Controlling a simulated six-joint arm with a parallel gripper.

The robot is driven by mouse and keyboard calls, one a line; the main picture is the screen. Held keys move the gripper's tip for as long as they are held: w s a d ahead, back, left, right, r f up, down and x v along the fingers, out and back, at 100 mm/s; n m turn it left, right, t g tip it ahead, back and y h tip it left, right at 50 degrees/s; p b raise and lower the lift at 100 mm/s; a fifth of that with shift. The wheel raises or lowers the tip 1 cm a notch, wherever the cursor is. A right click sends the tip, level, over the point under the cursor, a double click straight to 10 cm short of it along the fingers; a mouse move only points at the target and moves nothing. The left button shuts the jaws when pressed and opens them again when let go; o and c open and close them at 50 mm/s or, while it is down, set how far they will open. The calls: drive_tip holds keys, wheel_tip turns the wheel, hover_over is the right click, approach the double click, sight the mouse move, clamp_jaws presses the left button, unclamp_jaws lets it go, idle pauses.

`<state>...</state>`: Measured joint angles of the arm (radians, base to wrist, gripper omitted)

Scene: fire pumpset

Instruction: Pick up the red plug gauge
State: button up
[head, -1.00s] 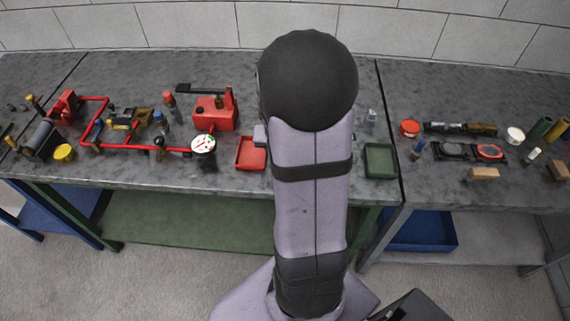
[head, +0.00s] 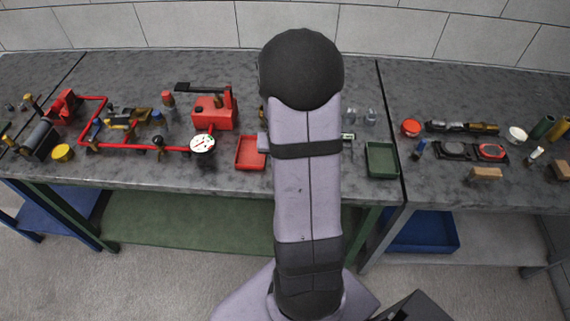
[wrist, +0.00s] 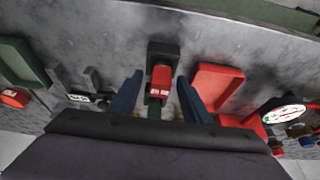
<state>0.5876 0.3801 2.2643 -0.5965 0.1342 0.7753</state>
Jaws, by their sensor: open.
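The red plug gauge (wrist: 160,82) is in the middle of the wrist view. It is a small red block with a white-marked label, against a black block (wrist: 163,52), with a dark green part below it in the picture. My gripper (wrist: 160,88) is open, with one dark blue finger on each side of the gauge and a visible gap on both sides. How far the fingertips are above the bench cannot be told. In the head view my arm hides the gauge and the gripper.
A red tray (head: 250,152) lies left of my arm and a green tray (head: 381,160) right of it. A white dial gauge (head: 203,144) and red pump pipework stand further left. A small green-labelled piece (wrist: 78,97) lies left of the gripper in the wrist view.

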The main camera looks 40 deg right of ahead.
clamp_jaws()
drive_tip(key=shift+r, duration=0.1)
wheel_tip(320, 180, up, 8)
drive_tip(key=p, duration=0.3)
drive_tip(key=shift+p, duration=0.4)
drive_tip(key=shift+r, duration=0.95)
drive_tip(key=w+d+f+p, duration=0.1)
drive_tip(key=w+d+p, duration=0.1)
drive_tip(key=w+d, duration=1.4)
drive_tip(key=shift+w, duration=1.05)
drive_tip(key=shift+f, duration=0.1)
